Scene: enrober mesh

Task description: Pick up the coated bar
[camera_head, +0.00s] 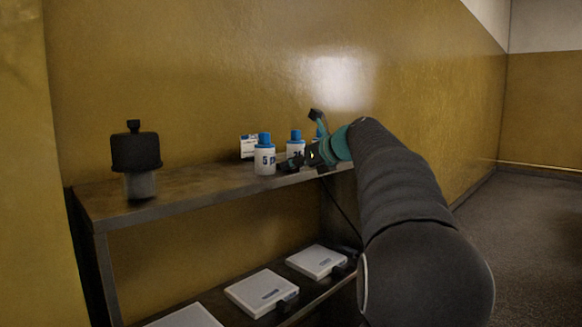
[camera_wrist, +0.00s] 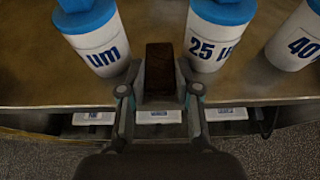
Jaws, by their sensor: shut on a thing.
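The coated bar (camera_wrist: 160,65) is a dark brown block in the middle of the wrist view. My gripper (camera_wrist: 160,88) is shut on it, with one finger on each side. The bar is over the shelf top near its front edge, and I cannot tell whether it touches the surface. In the head view, my gripper (camera_head: 292,163) is at the shelf's front edge, just right of the "5" bottle. The bar cannot be made out there.
White blue-capped bottles stand close by: "5 µm" (camera_head: 265,160), "25" (camera_wrist: 213,45) and "40" (camera_wrist: 295,45). A black-topped device (camera_head: 135,150) stands at the left of the upper shelf (camera_head: 200,185). White flat units (camera_head: 262,291) sit on the lower shelf. A yellow wall (camera_head: 220,80) is behind.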

